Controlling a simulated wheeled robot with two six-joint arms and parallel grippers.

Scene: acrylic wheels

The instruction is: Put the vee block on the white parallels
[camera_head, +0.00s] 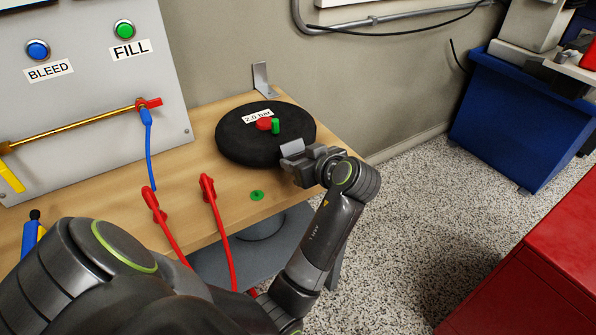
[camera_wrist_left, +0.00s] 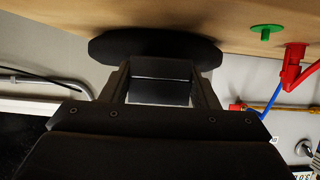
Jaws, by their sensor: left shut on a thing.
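My left gripper (camera_head: 296,160) is at the right edge of the table, beside the black wheel's front right rim. It is shut on a grey angled block, which may be the vee block. The block (camera_head: 292,149) shows as a light grey plate at the fingertips. In the left wrist view the block (camera_wrist_left: 160,82) shows as two dark grey faces between the fingers (camera_wrist_left: 160,85). Whether it touches the wheel I cannot tell. I see no white parallels in either view. My right gripper is not in view.
The black wheel (camera_head: 240,147) lies on the wooden table (camera_head: 195,118), with red and green parts on top. A grey bracket (camera_head: 262,79) stands behind it. A green disc (camera_head: 257,195) and red hose fittings (camera_head: 208,188) are in front. A panel (camera_head: 85,90) stands left.

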